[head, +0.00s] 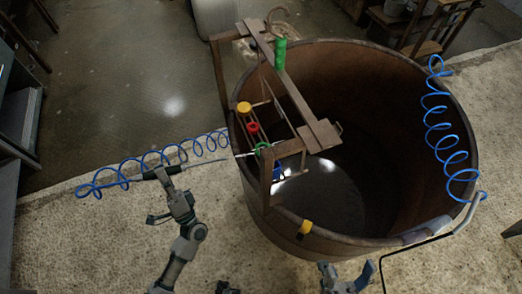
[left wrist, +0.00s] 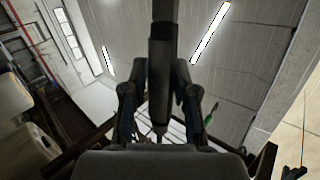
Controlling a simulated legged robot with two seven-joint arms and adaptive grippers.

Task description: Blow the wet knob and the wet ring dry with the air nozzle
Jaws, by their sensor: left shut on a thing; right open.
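My left gripper (head: 166,173) is shut on the dark air nozzle (head: 205,163), left of the tub. The nozzle's thin tube points right, toward the rack. In the left wrist view the nozzle body (left wrist: 160,75) stands between the fingers. On the rack, a yellow knob (head: 243,107), a red ring (head: 253,127) and a green ring (head: 263,148) sit in a row. A short pale streak lies between the tube's end and the green ring. I cannot tell which pieces are wet. My right gripper (head: 345,275) is open and empty at the bottom, below the tub.
A big brown tub (head: 390,65) stands under the wooden rack frame (head: 290,85), with a green handle (head: 280,53) hanging on it. Blue coiled hose (head: 130,170) runs by my left arm; another coil (head: 440,125) hangs at the tub's right. A yellow piece (head: 305,228) sits on the near rim.

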